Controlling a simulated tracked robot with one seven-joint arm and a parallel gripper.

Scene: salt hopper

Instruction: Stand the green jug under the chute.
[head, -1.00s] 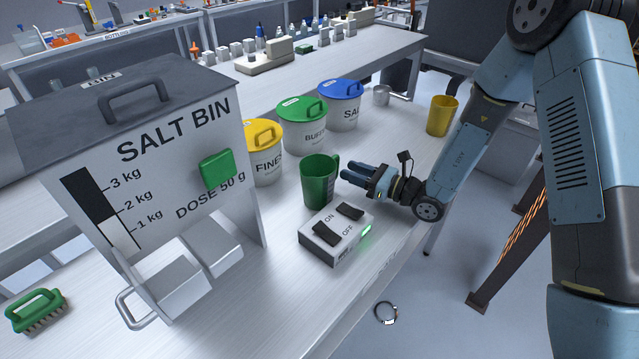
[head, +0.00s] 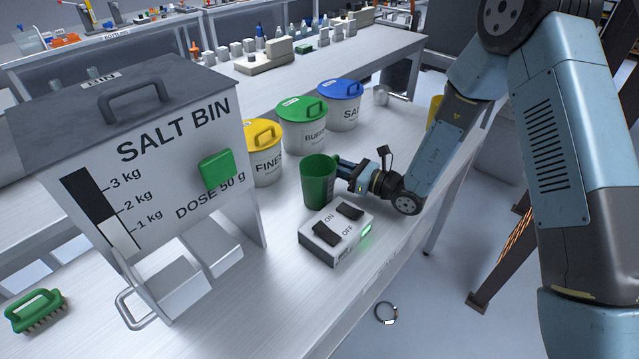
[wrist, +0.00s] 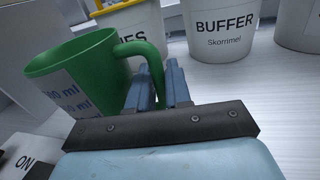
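The green jug (head: 318,183) stands upright on the bench, behind the switch box and right of the salt bin. In the wrist view the jug (wrist: 85,72) has its handle toward my gripper. My gripper (head: 343,172) has its fingers at the handle side of the jug.
The salt bin (head: 130,130) stands at left. A switch box (head: 336,232) with ON and OFF rockers is in front of the jug. Yellow- (head: 265,160), green- (head: 303,125) and blue-lidded (head: 340,105) tubs stand behind. A green brush (head: 35,310) lies front left.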

